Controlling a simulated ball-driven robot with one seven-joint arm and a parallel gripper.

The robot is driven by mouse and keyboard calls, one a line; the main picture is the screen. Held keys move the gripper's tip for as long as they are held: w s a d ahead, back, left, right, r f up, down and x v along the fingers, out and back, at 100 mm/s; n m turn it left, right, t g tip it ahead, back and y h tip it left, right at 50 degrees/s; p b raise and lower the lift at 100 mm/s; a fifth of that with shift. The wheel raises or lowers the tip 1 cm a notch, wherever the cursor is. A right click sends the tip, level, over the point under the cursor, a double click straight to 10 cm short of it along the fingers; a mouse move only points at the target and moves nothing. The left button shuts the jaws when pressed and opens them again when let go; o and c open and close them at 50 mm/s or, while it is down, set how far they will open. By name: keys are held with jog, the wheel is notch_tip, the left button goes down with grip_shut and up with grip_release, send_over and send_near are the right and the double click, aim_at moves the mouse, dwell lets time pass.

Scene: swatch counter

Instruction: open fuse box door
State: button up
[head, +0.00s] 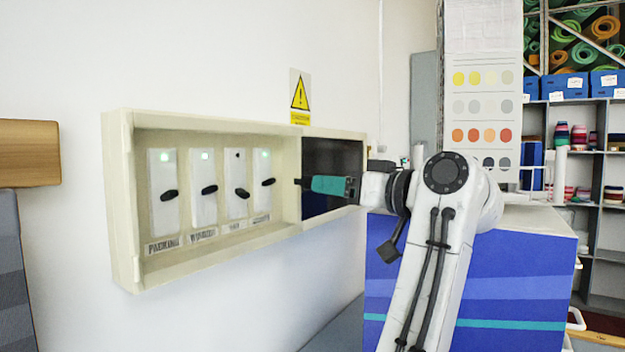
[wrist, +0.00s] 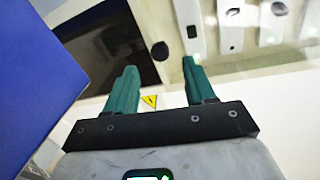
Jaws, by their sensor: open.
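The fuse box (head: 122,215) is a long cream frame on the white wall. Its left part shows several white switch units with black levers (head: 170,195); its right part is a dark panel or opening (head: 320,158). Whether a clear door covers the switches I cannot tell. My gripper (head: 312,184), with teal fingers, is at the box's right half, in front of the dark part. In the wrist view, my gripper (wrist: 160,58) is open and empty. A round black knob (wrist: 159,50) shows between the fingertips, near the dark part's edge; contact is not visible.
A blue counter block (head: 500,270) stands right of the box, close to my arm; its blue side also shows in the wrist view (wrist: 35,90). A yellow warning sign (head: 300,95) is above the box. Grey shelves (head: 600,170) stand far right.

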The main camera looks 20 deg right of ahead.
aim_at(310, 183)
jog(key=p+x, duration=0.1)
jog(key=x, duration=0.5)
grip_shut()
dwell(0.5)
